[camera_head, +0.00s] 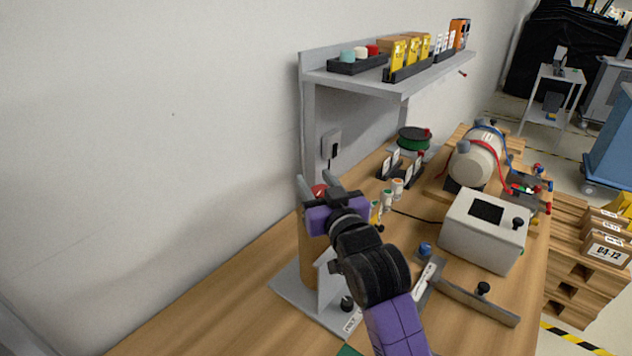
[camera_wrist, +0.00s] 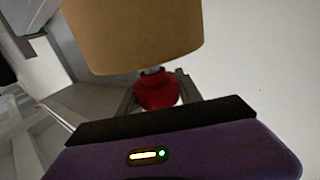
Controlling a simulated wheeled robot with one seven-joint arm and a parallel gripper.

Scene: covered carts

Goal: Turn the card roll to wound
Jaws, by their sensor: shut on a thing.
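The card roll (camera_head: 307,262) is a brown cylinder on a grey stand (camera_head: 290,297) at the left of the bench. My gripper (camera_head: 318,187) is at its top and hides part of it. A red knob (camera_head: 319,191) shows between the fingers. In the wrist view the tan roll (camera_wrist: 135,38) fills the top, with the red knob (camera_wrist: 156,92) on a short metal shaft at its end. My gripper's fingers (camera_wrist: 157,98) are shut on the red knob, one on each side. The roll's markings and turn position cannot be told.
A wall shelf (camera_head: 345,79) with boxes and bins overhangs the bench behind the stand. A white box with a dark screen (camera_head: 487,232), a cream drum (camera_head: 477,163) and a flat bar with a black knob (camera_head: 482,300) stand to the right. The bench left of the stand is clear.

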